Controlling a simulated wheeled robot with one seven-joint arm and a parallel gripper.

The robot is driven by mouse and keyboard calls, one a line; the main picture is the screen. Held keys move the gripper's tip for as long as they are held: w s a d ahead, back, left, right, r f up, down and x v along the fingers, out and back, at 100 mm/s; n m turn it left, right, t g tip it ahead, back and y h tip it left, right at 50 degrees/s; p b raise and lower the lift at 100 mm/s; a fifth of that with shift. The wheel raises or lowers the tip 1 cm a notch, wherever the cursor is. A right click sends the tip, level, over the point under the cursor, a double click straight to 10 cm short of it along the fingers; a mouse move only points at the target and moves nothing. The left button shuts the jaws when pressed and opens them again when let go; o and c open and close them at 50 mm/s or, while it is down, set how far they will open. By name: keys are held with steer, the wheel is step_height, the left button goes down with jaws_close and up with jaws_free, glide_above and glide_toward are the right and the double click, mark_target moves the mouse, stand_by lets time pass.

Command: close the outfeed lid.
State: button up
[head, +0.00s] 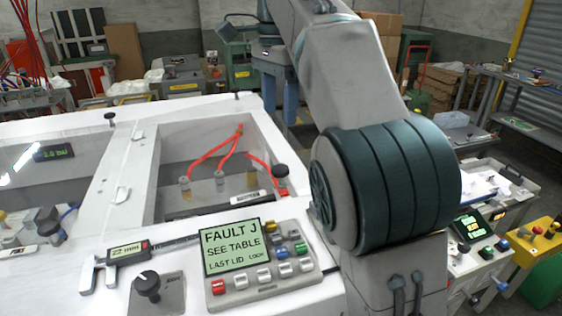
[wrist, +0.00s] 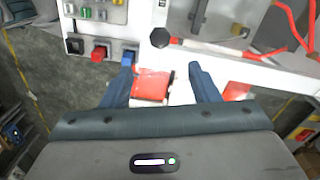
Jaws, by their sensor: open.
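A white machine top (head: 120,160) has two bays in the head view. The right bay (head: 205,150) holds red hoses and fittings; a black knob (head: 281,171) stands at its right edge. The left bay (head: 45,165) shows glassy reflections. I cannot tell which part is the outfeed lid or how far any lid is open. In the wrist view, my gripper (wrist: 161,70) is open with blue fingers apart and nothing held. A red block-like part (wrist: 152,84) shows between and below the fingers. A black knob (wrist: 160,38) is just beyond the fingertips. The head view does not show my gripper.
A panel (head: 260,260) reads "FAULT J SEE TABLE LAST LID LOCK" above several coloured buttons. A caliper (head: 125,255) and a black dial (head: 148,285) are at the front. My arm hides the area right of the bays. A yellow button box (head: 535,240) stands at the right.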

mark_target(280, 168)
steer(key=f+b, duration=0.2)
steer(key=f, duration=1)
steer(key=shift+s+f, duration=0.15)
steer(key=shift+s, duration=0.05)
